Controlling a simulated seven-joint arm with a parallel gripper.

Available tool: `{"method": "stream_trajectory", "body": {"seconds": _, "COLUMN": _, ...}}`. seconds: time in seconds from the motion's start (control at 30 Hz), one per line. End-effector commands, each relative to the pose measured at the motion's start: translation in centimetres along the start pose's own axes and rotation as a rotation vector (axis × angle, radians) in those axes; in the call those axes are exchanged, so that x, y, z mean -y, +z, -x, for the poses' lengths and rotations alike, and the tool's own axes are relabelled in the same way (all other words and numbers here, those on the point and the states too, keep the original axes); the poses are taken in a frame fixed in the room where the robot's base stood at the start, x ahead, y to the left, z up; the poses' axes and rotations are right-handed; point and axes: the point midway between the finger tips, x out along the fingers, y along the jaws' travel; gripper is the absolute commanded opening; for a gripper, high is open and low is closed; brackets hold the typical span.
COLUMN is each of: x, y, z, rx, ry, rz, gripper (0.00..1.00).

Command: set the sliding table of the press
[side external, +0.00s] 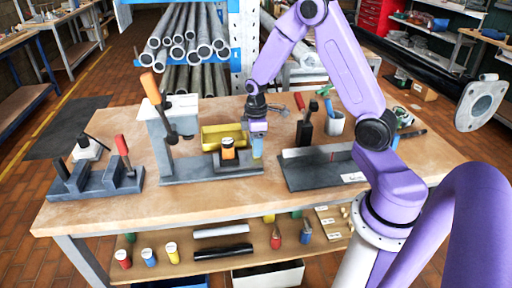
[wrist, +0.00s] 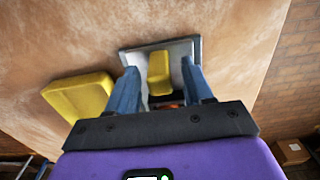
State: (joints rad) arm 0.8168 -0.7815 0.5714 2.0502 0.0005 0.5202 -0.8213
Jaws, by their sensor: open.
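The press (side external: 172,122) stands on the bench with a light grey column, an orange-handled lever (side external: 150,88) and a long dark base (side external: 195,172). A dark block with an orange top (side external: 228,150), perhaps on the sliding table, sits on the base right of the column. My gripper (side external: 257,150) points down at the right end of the base. In the wrist view my gripper (wrist: 160,68) is open, its blue fingers on either side of a yellow piece (wrist: 159,70) over a grey plate (wrist: 185,47). I cannot tell whether the fingers touch it. Part of the press is hidden in the wrist view.
A yellow bin (side external: 222,131) stands behind the base. A dark fixture with a red lever (side external: 95,180) is at the left. Bare bench lies in front of the press.

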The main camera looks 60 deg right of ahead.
Motion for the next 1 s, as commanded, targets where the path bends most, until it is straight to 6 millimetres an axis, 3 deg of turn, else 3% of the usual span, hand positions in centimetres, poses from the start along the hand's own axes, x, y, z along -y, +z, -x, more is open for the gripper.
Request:
{"method": "stream_trajectory", "body": {"seconds": 0.2, "x": 0.0, "y": 0.0, "z": -1.3, "rx": 0.0, "ry": 0.0, "rz": 0.0, "gripper": 0.51}}
{"method": "stream_trajectory", "body": {"seconds": 0.5, "x": 0.0, "y": 0.0, "z": -1.4, "rx": 0.0, "ry": 0.0, "rz": 0.0, "gripper": 0.51}}
{"method": "stream_trajectory", "body": {"seconds": 0.67, "x": 0.0, "y": 0.0, "z": -1.4, "rx": 0.0, "ry": 0.0, "rz": 0.0, "gripper": 0.0}}
{"method": "stream_trajectory", "body": {"seconds": 0.87, "x": 0.0, "y": -0.3, "z": -1.4, "rx": 0.0, "ry": 0.0, "rz": 0.001, "gripper": 0.0}}
{"method": "stream_trajectory", "body": {"seconds": 1.0, "x": 0.0, "y": -2.5, "z": -1.4, "rx": -0.001, "ry": 0.002, "rz": 0.005, "gripper": 0.0}}
